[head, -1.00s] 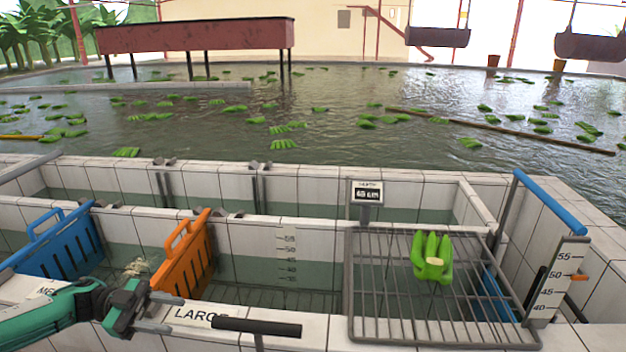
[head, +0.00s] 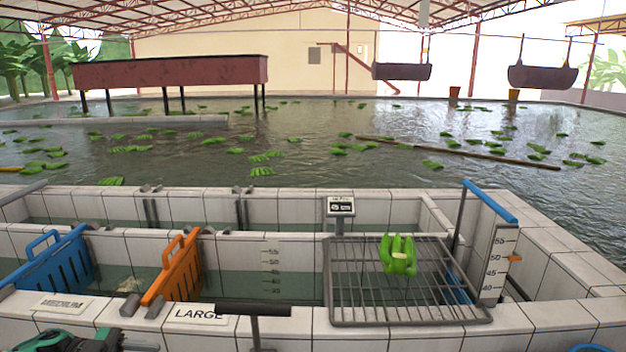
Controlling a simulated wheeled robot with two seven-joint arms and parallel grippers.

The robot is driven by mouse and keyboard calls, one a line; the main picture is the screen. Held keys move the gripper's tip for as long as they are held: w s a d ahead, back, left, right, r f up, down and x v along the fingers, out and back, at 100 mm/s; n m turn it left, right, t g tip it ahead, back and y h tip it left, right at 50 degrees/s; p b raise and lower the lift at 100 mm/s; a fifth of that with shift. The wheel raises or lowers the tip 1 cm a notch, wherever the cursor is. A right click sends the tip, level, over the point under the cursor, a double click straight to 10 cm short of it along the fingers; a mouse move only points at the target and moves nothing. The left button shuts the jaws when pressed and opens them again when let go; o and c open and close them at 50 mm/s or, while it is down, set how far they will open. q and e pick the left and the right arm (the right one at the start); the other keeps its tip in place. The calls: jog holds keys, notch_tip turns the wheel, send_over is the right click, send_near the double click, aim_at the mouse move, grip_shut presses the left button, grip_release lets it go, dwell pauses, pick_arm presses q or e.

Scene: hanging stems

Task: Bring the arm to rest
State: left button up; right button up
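My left arm, green and dark grey, shows only at the bottom left edge in the head view. Its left gripper (head: 122,344) is mostly cut off by the lower edge, below the MEDIUM label, so its fingers cannot be judged. Nothing held is visible there. My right gripper is not in view. A green banana cluster (head: 398,256) lies on the wire rack (head: 350,291) at the right, well apart from the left gripper.
An orange slotted divider (head: 175,268) and a blue one (head: 52,265) stand in the tiled trough. A black T-handle (head: 253,310) rises at the front edge. A scale display (head: 341,207) stands behind the rack. A large pool (head: 300,130) with floating bananas lies beyond.

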pick_arm(q)
jog(key=w+d+f+n+t+y, duration=0.2)
jog(key=d+f+n+t+y, duration=0.4)
jog(key=d, duration=0.3)
jog(key=w+d+f+n+t+y, duration=0.25)
jog(key=d+f+n+t, duration=0.2)
jog(key=d+t, duration=0.35)
jog(key=s+a+f+n+g+y, duration=0.1)
jog(key=s+f+n+g+y, duration=0.2)
jog(key=s, duration=0.5)
jog(key=s+a+f+n+g+y, duration=0.1)
jog(key=s+f+n+g+y, duration=0.15)
jog(key=s+g, duration=0.45)
jog(key=s+a+f+n+g+y, duration=0.1)
jog(key=s+f+n+g+y, duration=0.2)
jog(key=s, duration=0.7)
notch_tip(320, 180, down, 30)
jog(key=m+y, duration=0.1)
jog(key=m, duration=0.1)
jog(key=s+a+f, duration=0.2)
jog(key=s+f, duration=0.8)
jog(key=s+a+f+g, duration=0.1)
jog(key=s+f, duration=0.8)
jog(key=f, duration=0.2)
jog(key=shift+s+a, duration=0.4)
